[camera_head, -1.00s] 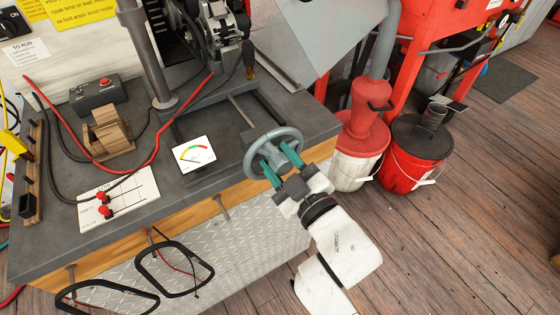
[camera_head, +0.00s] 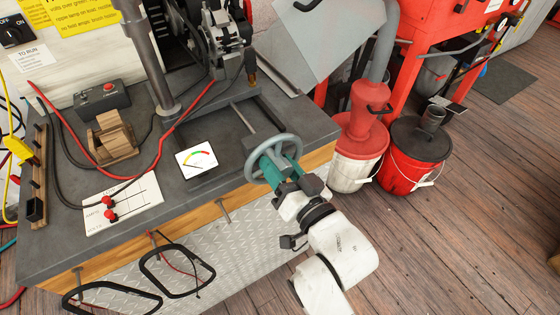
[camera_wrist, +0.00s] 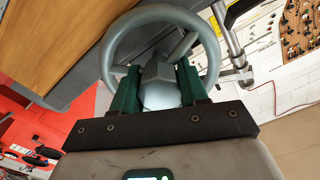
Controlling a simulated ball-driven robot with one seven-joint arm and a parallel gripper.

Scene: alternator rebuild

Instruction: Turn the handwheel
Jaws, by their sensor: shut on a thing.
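The grey handwheel (camera_head: 272,158) stands at the front right edge of the workbench, on a slide that runs back along the bench top. My gripper (camera_head: 276,164) reaches it from the front, with its green fingers at the wheel's middle.
A gauge card (camera_head: 196,158) lies left of the wheel. A red lead (camera_head: 150,165) crosses the bench top. A white bucket (camera_head: 357,160) and a red bucket (camera_head: 415,160) stand on the floor to the right. Two black loops (camera_head: 178,270) hang at the bench front.

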